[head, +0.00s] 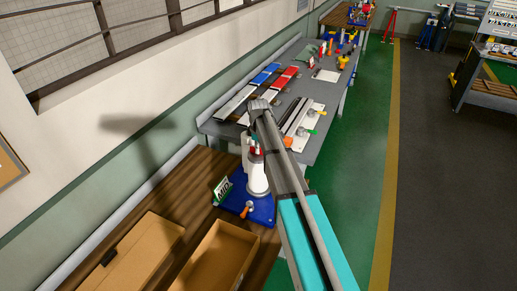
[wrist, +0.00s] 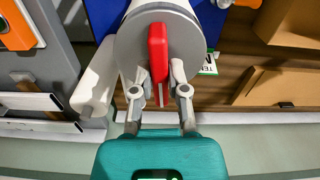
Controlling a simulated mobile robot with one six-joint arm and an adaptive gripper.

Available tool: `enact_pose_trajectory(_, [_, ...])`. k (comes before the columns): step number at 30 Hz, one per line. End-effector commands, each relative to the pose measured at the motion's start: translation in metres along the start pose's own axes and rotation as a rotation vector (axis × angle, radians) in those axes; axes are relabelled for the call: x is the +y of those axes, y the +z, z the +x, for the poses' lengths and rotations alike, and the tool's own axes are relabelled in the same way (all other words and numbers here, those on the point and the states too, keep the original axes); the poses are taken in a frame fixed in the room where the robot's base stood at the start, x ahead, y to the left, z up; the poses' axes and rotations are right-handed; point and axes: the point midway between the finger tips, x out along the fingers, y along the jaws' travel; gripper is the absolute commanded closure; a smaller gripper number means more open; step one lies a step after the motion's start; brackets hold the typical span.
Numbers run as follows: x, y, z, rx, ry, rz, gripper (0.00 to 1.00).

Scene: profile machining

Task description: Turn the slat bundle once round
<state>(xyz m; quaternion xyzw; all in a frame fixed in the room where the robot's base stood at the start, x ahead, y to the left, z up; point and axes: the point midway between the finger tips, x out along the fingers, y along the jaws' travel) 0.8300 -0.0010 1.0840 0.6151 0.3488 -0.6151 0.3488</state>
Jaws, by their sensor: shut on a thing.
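My gripper (wrist: 158,78) is at the white round device (head: 257,178) on the blue base plate (head: 263,212). In the wrist view its two fingers close on a red bar (wrist: 158,52), which lies over the device's grey round top (wrist: 186,38). A thin pale strip shows between the fingers below the red bar. I cannot tell whether the red bar is part of the slat bundle. In the head view my arm partly hides the device and the gripper.

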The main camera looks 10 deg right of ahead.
Motion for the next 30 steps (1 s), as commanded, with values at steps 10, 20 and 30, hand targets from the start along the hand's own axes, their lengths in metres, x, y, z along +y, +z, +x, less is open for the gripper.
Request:
enact_pose_trajectory(10, [0.0, -0.0003, 0.0, 0.001, 0.0, 0.003, 1.0])
enact_pose_trajectory(20, [0.0, -0.0002, 0.0, 0.0, 0.0, 0.002, 0.46])
enact_pose_trajectory(30, [0.0, 0.0, 0.0, 0.0, 0.0, -0.005, 0.46])
